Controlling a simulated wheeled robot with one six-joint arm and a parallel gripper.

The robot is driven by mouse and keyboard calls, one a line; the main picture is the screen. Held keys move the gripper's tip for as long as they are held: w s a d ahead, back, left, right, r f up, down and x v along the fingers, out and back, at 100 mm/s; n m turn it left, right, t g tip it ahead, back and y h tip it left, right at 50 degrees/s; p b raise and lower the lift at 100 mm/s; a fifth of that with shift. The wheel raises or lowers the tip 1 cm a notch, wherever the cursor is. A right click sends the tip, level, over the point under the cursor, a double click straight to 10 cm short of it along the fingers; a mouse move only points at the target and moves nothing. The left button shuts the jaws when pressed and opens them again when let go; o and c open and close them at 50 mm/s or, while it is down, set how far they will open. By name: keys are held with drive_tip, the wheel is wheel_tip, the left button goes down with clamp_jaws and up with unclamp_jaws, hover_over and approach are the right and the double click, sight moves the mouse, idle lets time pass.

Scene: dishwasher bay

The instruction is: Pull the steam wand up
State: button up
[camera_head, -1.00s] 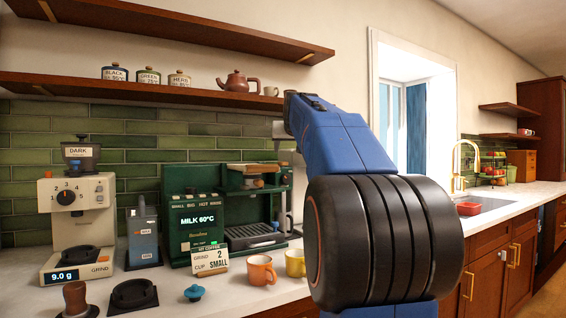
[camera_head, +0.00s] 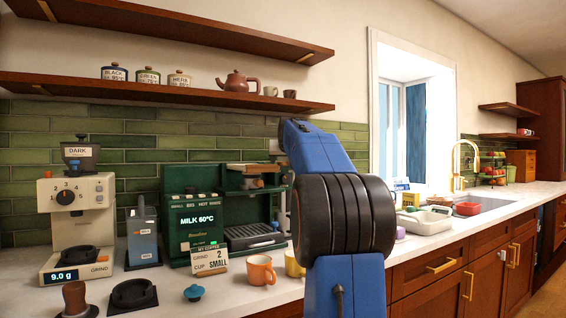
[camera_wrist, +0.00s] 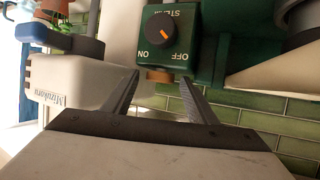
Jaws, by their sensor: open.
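The steam control is a green box with a dark knob (camera_wrist: 163,33) marked STEAM, ON and OFF, its orange pointer slanting between the two words. In the wrist view the picture appears turned over. A small brown piece (camera_wrist: 160,76) shows at the box's edge, between my fingertips; I cannot tell if it belongs to the steam wand. My gripper (camera_wrist: 160,80) is open, its two dark fingers apart around that piece, with no clear contact. The green coffee machine (camera_head: 205,207) stands on the counter. In the head view my arm hides my gripper, and the wand cannot be made out.
A white container (camera_wrist: 75,85) with a blue-grey handle is close to my left finger in the wrist view. An orange cup (camera_head: 260,270) and a yellow cup (camera_head: 294,264) stand before the machine. A grinder (camera_head: 77,215) is at left. A shelf (camera_head: 150,87) runs above.

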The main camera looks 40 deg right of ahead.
clamp_jaws()
drive_tip(key=shift+r, duration=3.05)
unclamp_jaws()
drive_tip(key=v, duration=1.7)
drive_tip(key=shift+s, duration=0.2)
drive_tip(key=shift+a, duration=0.1)
